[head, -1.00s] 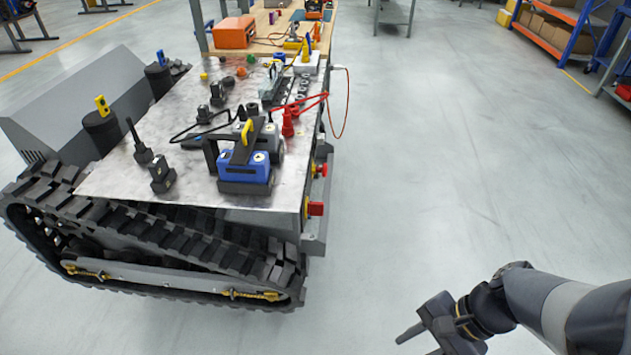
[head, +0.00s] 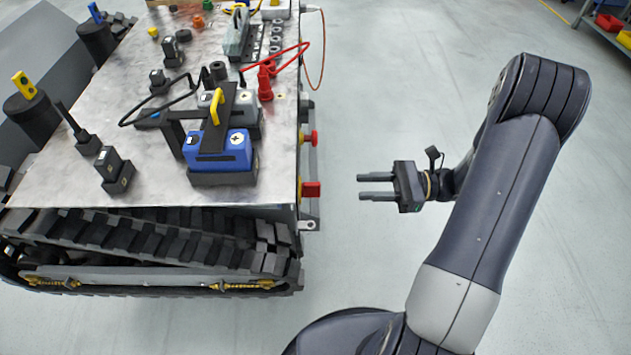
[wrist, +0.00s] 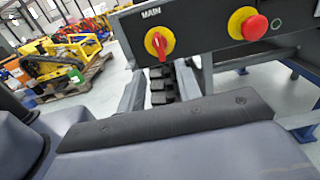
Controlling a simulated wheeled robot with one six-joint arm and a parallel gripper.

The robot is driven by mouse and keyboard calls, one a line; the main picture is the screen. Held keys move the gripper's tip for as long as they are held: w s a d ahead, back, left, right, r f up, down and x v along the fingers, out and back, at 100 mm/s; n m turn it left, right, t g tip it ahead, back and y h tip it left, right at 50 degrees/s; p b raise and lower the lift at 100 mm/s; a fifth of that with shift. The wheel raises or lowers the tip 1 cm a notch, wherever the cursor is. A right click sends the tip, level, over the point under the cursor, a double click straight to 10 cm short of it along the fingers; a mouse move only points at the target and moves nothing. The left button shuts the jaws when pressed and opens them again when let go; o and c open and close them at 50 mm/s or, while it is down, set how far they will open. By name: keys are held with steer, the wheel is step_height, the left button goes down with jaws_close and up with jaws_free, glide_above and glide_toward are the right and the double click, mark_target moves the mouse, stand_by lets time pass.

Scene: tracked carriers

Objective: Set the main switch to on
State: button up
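The main switch, a red rotary handle on a yellow round plate, shows in the wrist view (wrist: 160,42) under the word MAIN. Its handle stands roughly upright, slightly tilted. In the head view the switch (head: 312,189) sticks out of the right side of the tracked carrier (head: 140,190), near its front corner. My gripper (head: 361,187) is to the right of the switch, its two fingers apart and pointing left at it. It is open and empty, with a clear gap to the handle.
A red mushroom button (wrist: 255,27) on a yellow plate sits right of the switch; it shows farther along the side in the head view (head: 311,137). A blue battery (head: 222,150) with a yellow-gripped black handle and a red cable stand above.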

mark_target(312, 190)
steer(key=a, duration=1)
steer(key=shift+b, duration=0.45)
steer(key=shift+w, duration=0.1)
jaws_close()
